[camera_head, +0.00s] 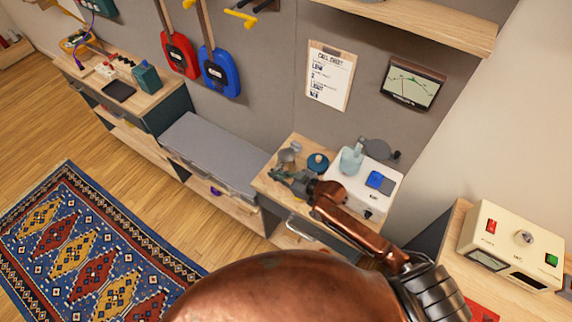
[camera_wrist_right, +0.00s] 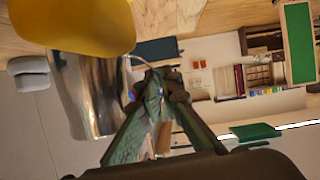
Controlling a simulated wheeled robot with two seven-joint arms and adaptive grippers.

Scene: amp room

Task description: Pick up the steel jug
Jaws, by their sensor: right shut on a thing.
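The steel jug (camera_head: 288,154) stands out as a small shiny grey shape over the wooden counter (camera_head: 272,185) in the head view. In the right wrist view the jug (camera_wrist_right: 92,98) is a large mirror-like body left of my fingers. My right gripper (camera_head: 284,176) is at the jug's near side. In the wrist view its green fingers (camera_wrist_right: 158,90) come together beside the jug, shut at what looks like its thin handle; the exact contact is hard to see. Whether the jug is clear of the counter I cannot tell. My left gripper is not in view.
A round blue-teal item (camera_head: 318,162) is right of the jug. Beyond it a white box (camera_head: 350,187) carries a pale blue vessel (camera_head: 351,161) and a blue item (camera_head: 380,182). A grey bench (camera_head: 212,152) is to the left. A yellow rounded shape (camera_wrist_right: 75,25) is close in the wrist view.

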